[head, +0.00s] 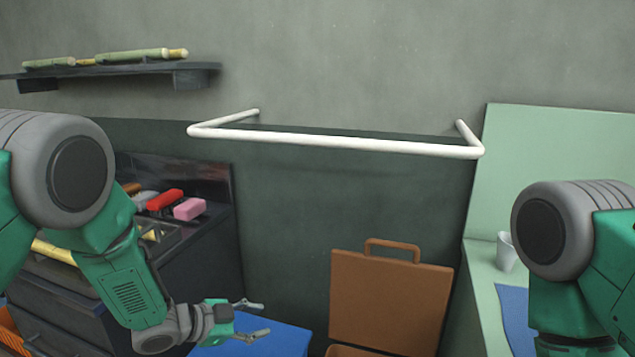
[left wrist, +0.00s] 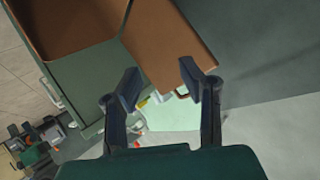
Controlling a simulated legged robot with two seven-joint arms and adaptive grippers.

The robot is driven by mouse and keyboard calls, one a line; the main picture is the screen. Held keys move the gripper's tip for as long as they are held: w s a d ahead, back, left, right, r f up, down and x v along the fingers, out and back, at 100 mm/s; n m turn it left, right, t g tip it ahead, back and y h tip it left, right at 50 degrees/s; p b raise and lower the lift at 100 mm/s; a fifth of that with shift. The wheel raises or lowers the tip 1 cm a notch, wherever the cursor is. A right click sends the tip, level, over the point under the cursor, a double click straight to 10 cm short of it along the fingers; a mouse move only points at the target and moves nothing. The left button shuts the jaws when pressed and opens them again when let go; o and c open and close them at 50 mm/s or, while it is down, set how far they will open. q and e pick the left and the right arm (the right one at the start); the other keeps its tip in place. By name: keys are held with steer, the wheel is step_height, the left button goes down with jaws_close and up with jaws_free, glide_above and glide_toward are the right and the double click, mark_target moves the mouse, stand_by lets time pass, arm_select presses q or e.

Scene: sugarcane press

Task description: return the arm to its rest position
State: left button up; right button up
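My left arm comes in from the left in the head view, and its gripper (head: 258,320) is low in front of a blue surface. The fingers are apart with nothing between them. The left wrist view shows the same gripper (left wrist: 158,88) open and empty, with a brown case (left wrist: 172,45) beyond the fingers. My right arm shows at the right edge of the head view. Its gripper is out of view.
A white rail (head: 330,143) juts from the wall. A brown case (head: 390,300) stands open below it. A dark cabinet (head: 205,260) holds red and pink blocks at left. A white cup (head: 506,252) stands on the green counter at right. A shelf (head: 120,70) holds cane pieces.

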arm_select(q)
steer(key=s+a+f+n+g+y, duration=0.1)
steer(key=s+a+f+n+y, duration=0.3)
steer(key=s+f, duration=0.4)
steer(key=s+a+f+n+g+y, duration=0.15)
steer(key=s+a+f+n, duration=0.3)
steer(key=s, duration=0.55)
steer(key=s+a+f+n+g+y, duration=0.1)
steer(key=s+a+n+g+y, duration=0.1)
steer(key=s, duration=0.8)
steer(key=s+a+f+n+g+y, duration=0.1)
steer(key=s+a+n, duration=0.4)
steer(key=s, duration=0.6)
steer(key=shift+f+g+y, duration=0.35)
steer(key=shift+g+y, duration=0.2)
steer(key=shift+g, duration=0.2)
arm_select(e)
steer(key=shift+a, duration=0.1)
